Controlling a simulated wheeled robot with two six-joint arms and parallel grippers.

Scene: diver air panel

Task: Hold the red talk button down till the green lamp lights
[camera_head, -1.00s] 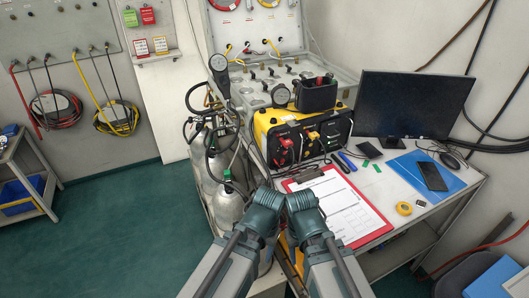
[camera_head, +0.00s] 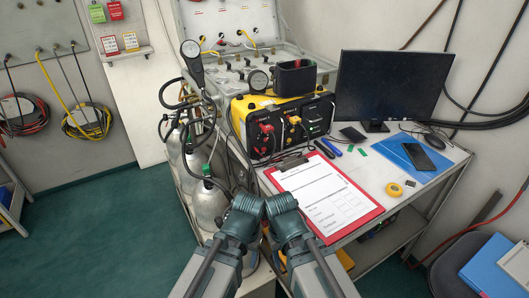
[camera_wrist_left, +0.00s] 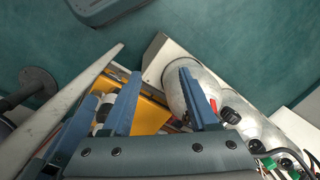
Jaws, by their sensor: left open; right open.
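The yellow and black comms box (camera_head: 240,107) stands on the bench, with red and yellow fittings on its front. A red part (camera_head: 266,128) shows on the left of that front; I cannot tell if it is the talk button. No lit green lamp can be made out. My left gripper (camera_head: 246,205) and my right gripper (camera_head: 280,205) are side by side, low in front of the bench and apart from the box. In the left wrist view the left gripper (camera_wrist_left: 160,76) is open, with nothing between its fingers. The right fingers are not clear in the head view.
A clipboard (camera_head: 318,192) lies on the bench just beyond my grippers. A monitor (camera_head: 386,82), a blue folder (camera_head: 398,154) and a roll of yellow tape (camera_head: 394,190) are to the right. Grey cylinders (camera_head: 207,203) stand left of the bench.

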